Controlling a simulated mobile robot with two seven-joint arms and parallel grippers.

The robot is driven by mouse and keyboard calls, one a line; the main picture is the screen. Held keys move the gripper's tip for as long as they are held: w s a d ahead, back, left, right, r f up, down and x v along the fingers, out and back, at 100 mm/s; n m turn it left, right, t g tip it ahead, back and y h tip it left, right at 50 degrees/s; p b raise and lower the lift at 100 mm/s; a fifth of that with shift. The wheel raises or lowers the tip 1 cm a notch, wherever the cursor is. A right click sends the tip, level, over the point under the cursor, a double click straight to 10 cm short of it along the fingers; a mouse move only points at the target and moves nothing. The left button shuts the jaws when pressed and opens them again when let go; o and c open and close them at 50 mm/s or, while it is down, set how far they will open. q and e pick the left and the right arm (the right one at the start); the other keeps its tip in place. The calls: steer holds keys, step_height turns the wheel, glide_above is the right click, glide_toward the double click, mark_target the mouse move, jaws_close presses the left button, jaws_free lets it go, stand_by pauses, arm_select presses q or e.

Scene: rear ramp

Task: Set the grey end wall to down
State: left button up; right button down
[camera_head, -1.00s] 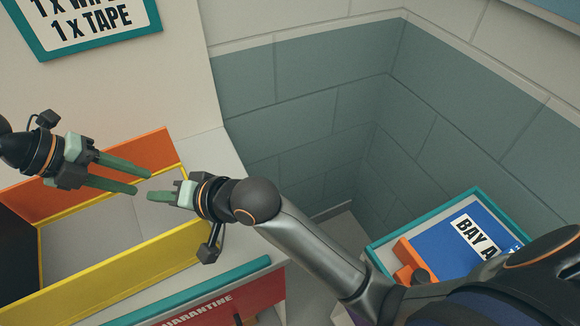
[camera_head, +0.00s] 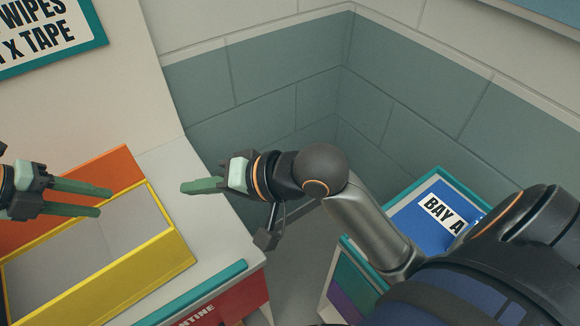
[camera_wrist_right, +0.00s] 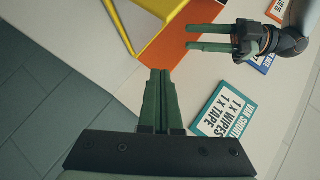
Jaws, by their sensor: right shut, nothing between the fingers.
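An open box on the pale bench has an orange back wall (camera_head: 80,190) and a yellow frame (camera_head: 150,258) around a pale grey inside face (camera_head: 105,235). I cannot tell whether that grey face is the grey end wall; the box's left end is cut off in the head view. My left gripper (camera_head: 105,200) is open and empty above the box by its orange side. My right gripper (camera_head: 184,187) is shut and empty, right of the box and apart from it. The right wrist view shows its fingertips (camera_wrist_right: 160,72), the yellow panel (camera_wrist_right: 155,12) and my left gripper (camera_wrist_right: 189,37).
The bench top (camera_head: 190,175) is clear around my right gripper. A red quarantine front (camera_head: 230,300) with a teal edge is below it. A blue Bay A bin (camera_head: 425,200) stands at right. Grey-green block walls (camera_head: 260,95) form a corner behind. A sign (camera_head: 40,35) hangs upper left.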

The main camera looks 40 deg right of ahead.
steer(key=s+d+f+m+g+h, duration=0.1)
steer(key=s+d+f+m+h, duration=0.2)
steer(key=d+f, duration=0.3)
steer(key=s+d+f+m+g+h, duration=0.2)
steer(key=s+d+f+m+h, duration=0.1)
steer(key=f, duration=1)
steer(key=shift+s+d+m+g, duration=0.3)
steer(key=shift+s+d+m, duration=0.25)
steer(key=shift+d+m, duration=0.95)
steer(key=shift+d+f+n, duration=0.1)
steer(key=shift+d+n, duration=0.25)
steer(key=shift+n, duration=0.05)
